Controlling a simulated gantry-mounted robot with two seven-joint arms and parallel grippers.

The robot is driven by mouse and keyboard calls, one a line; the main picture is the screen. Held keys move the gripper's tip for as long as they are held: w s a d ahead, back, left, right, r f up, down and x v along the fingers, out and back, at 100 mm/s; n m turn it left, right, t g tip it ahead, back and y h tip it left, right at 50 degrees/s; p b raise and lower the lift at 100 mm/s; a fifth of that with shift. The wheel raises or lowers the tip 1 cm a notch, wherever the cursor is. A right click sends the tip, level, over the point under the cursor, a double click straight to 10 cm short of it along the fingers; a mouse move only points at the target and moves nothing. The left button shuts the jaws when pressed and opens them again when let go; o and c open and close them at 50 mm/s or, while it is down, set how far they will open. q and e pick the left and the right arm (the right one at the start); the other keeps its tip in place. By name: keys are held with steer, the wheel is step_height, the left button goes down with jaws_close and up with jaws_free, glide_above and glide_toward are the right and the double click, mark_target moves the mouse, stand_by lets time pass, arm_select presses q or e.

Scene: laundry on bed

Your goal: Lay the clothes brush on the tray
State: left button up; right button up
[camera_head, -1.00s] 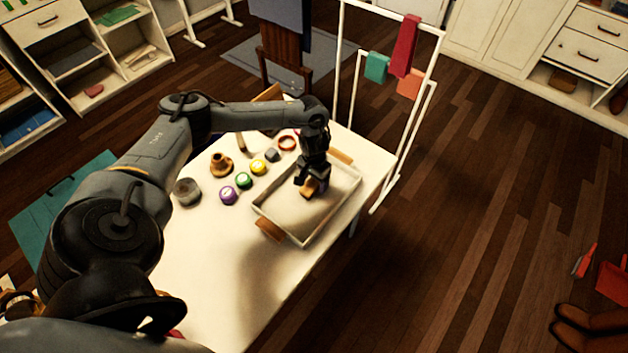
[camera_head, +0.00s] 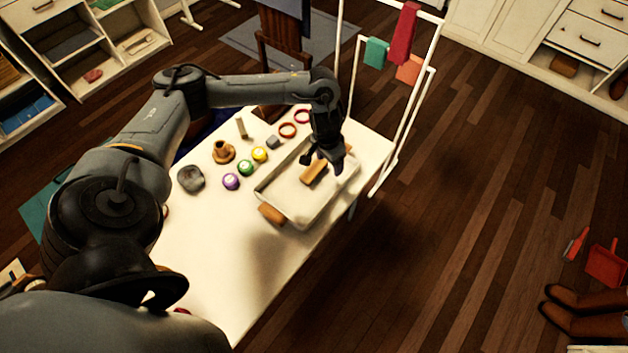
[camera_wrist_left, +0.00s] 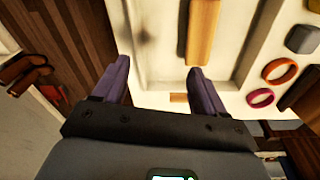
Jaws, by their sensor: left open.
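The clothes brush (camera_head: 314,172), a wooden block-shaped piece, lies in the pale tray (camera_head: 278,209), toward its far part. The tray has wooden end handles and rests on the white table. My left gripper (camera_head: 322,163) is open and empty, just above the brush and apart from it. In the left wrist view, the open fingers (camera_wrist_left: 157,68) point over the tray floor (camera_wrist_left: 158,40), and the brush (camera_wrist_left: 202,32) lies beyond the right-hand finger. The brush's underside is hidden. My right gripper is not in view.
Left of the tray stand purple (camera_head: 231,181), green (camera_head: 245,167) and yellow (camera_head: 260,154) round items, a brown spool-like piece (camera_head: 223,152) and a grey stone-like lump (camera_head: 191,178). A white drying rack (camera_head: 408,120) stands at the table's right end.

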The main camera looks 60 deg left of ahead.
arm_select(q)
steer(key=s+d+f+m+t+h, duration=0.1)
steer(key=d+m+t+h, duration=0.35)
steer(key=d, duration=2.55)
steer(key=s+a+r+g+y, duration=0.1)
steer(key=s+a, duration=0.3)
steer(key=s, duration=0.4)
steer(key=s+a+r+g+y, duration=0.1)
steer(key=s+a+y, duration=0.2)
steer(key=s+a, duration=0.2)
steer(key=s+n, duration=0.1)
steer(key=s, duration=0.2)
steer(key=shift+a+r, duration=0.15)
steer(key=shift+a, duration=0.15)
steer(key=shift+r+y, duration=0.1)
steer(key=shift+y, duration=0.15)
